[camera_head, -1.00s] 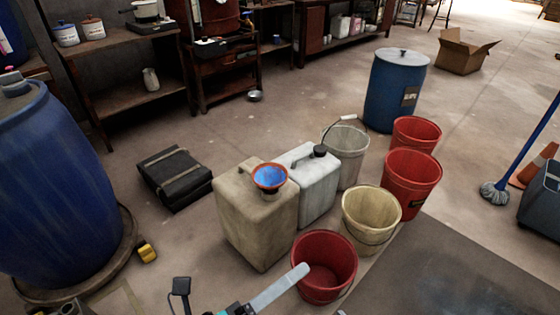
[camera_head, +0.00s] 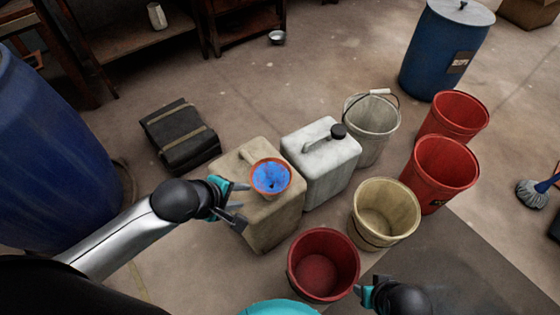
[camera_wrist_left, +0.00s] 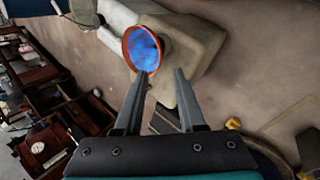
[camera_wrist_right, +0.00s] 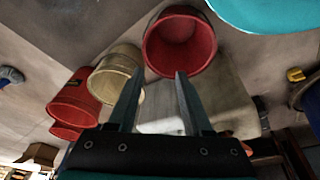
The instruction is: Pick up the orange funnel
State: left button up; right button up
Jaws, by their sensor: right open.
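The orange funnel (camera_head: 271,178) has an orange rim and a blue inside. It sits on top of the beige canister (camera_head: 275,222), and its lower part is hidden in the head view. My left gripper (camera_head: 240,204) is open and empty, just left of the funnel and apart from it. In the left wrist view the funnel (camera_wrist_left: 142,49) shows beyond the fingertips, nearer the left finger. My right gripper (camera_wrist_right: 160,75) is open and empty. In the head view it is low, near the front red bucket, with its fingers partly hidden.
A white canister (camera_head: 325,165) stands right beside the beige one. A front red bucket (camera_head: 322,264), a cream bucket (camera_head: 384,213), a grey bucket (camera_head: 371,129) and more red buckets (camera_head: 441,172) crowd the right. A black case (camera_head: 180,137) lies at the left, with bare floor behind.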

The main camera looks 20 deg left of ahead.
aim_at(260, 189)
pick_arm(q)
jog(key=shift+w+a+b+x, duration=0.2)
jog(key=shift+b+x, duration=0.85)
jog(key=shift+x, duration=1.5)
jog(key=shift+w+a+b+x, duration=0.15)
jog(key=shift+b+x, duration=0.85)
jog(key=shift+x, duration=1.55)
jog(key=shift+w+a+b+x, duration=0.1)
jog(key=shift+a+b+x, duration=0.2)
jog(key=shift+b+x, duration=1.5)
jog(key=shift+w+d+f+p, duration=0.15)
jog(key=shift+w+f+p, duration=0.3)
jog(key=shift+p, duration=0.35)
pick_arm(e)
jog(key=w+a+r+t+y, duration=0.1)
jog(key=w+a+r+t, duration=0.1)
jog(key=r, duration=0.8)
jog(key=shift+w+t, duration=0.7)
jog(key=shift+w, duration=0.15)
pick_arm(q)
jog(key=shift+s, duration=0.1)
jog(key=shift+c, duration=0.3)
grip_shut()
